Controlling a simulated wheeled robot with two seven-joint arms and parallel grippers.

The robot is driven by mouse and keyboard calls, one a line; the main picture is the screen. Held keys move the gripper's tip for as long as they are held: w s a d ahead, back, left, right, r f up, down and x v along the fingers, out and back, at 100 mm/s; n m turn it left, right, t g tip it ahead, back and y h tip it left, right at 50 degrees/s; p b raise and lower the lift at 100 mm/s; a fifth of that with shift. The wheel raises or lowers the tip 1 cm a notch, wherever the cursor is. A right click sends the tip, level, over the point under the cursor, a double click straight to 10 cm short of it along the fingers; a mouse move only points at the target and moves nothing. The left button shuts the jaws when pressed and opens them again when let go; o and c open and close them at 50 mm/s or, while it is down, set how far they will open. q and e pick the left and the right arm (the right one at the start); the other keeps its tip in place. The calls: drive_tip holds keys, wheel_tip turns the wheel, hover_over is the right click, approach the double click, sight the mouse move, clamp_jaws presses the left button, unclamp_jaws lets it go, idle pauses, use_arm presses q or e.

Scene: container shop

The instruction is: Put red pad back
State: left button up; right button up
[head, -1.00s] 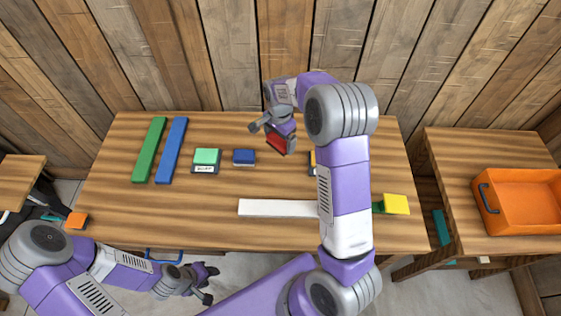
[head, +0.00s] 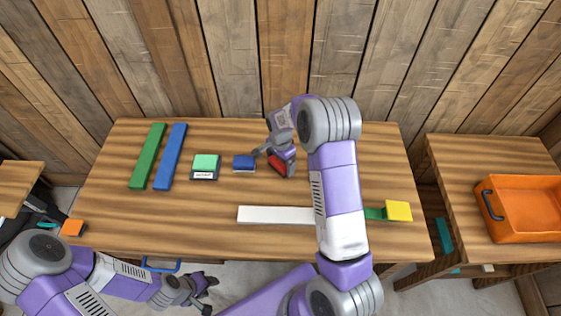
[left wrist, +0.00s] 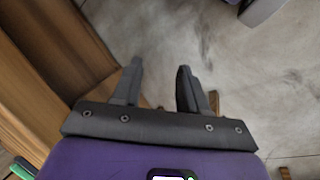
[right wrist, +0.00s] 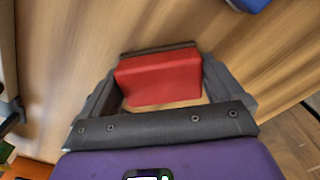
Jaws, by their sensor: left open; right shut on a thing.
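The red pad (head: 281,163) is over the back middle of the table, just right of the blue pad (head: 244,161). My right gripper (head: 276,158) is shut on it, pointing down. In the right wrist view the red pad (right wrist: 160,78) sits between both fingers, with a dark strip along its far edge. I cannot tell whether the pad touches the table. My left gripper (head: 207,292) is open and empty in front of the table's front edge; in the left wrist view its fingers (left wrist: 158,85) are apart over the floor.
A green pad (head: 205,162) on a dark base, a blue bar (head: 170,157) and a green bar (head: 147,157) lie to the left. A white bar (head: 272,214) and yellow block (head: 398,211) lie in front. An orange crate (head: 520,225) stands on the right table. My right arm hides part of the tabletop.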

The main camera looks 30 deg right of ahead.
drive_tip(key=shift+f, duration=0.15)
drive_tip(key=o, duration=0.6)
drive_tip(key=shift+o, duration=0.2)
drive_tip(key=shift+r, duration=0.3)
wheel_tip(320, 180, up, 12)
drive_tip(key=p, duration=0.2)
drive_tip(key=shift+f, duration=0.15)
